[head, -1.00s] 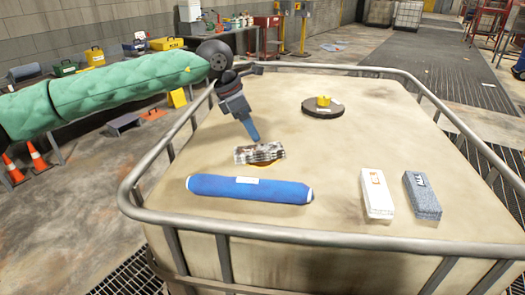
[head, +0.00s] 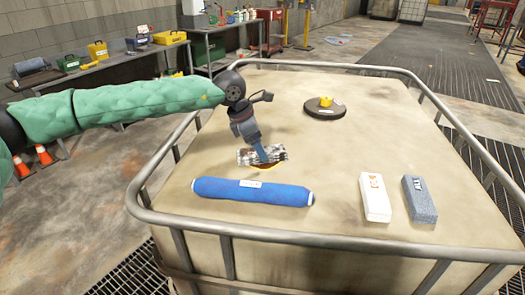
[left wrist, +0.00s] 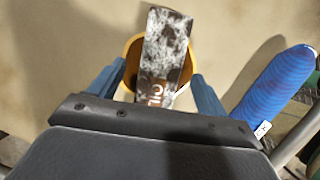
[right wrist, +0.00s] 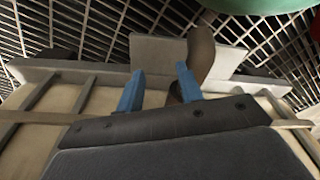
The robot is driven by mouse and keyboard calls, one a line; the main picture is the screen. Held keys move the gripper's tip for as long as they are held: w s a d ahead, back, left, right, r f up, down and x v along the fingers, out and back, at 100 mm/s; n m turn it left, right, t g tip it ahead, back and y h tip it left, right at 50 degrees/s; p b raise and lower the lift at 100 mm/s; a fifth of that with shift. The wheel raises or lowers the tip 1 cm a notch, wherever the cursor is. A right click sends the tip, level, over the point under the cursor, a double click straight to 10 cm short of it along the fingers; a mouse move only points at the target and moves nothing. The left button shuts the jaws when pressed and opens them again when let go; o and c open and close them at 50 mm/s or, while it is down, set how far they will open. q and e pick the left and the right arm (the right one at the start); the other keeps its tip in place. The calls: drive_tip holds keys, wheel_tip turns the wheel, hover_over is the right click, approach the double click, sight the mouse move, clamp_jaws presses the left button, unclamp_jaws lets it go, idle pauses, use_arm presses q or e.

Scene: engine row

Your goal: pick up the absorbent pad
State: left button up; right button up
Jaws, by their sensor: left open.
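A mottled black, grey and white pad (head: 246,157) lies on the tank top behind the blue sock, over a yellow-brown round shape (left wrist: 133,56). In the left wrist view the pad (left wrist: 166,45) runs between the finger lines, with a lettered label at its near end. My left gripper (left wrist: 158,72) is open, one finger on each side of the pad; I cannot tell if they touch it. In the head view its fingertips (head: 263,156) are at the pad and partly hide it. My right gripper (right wrist: 160,70) is open, with no object clearly held.
A blue sock (head: 252,191) lies in front of the pad. A white block (head: 375,198) and a grey block (head: 420,200) lie to the right. A dark round lid (head: 325,112) is farther back. A metal rail (head: 330,237) surrounds the top.

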use_arm(q)
drive_tip(key=shift+x, duration=0.8)
use_arm(e)
drive_tip(key=shift+s+d+f, duration=0.2)
drive_tip(key=shift+f, duration=0.3)
drive_tip(key=shift+s+d+f, duration=0.15)
drive_tip(key=shift+s+f, duration=0.05)
drive_tip(key=shift+f, duration=0.25)
use_arm(q)
drive_tip(key=c, duration=1.1)
use_arm(e)
drive_tip(key=shift+w+d, duration=0.1)
use_arm(q)
drive_tip(key=shift+r, duration=0.15)
drive_tip(key=shift+c, duration=0.3)
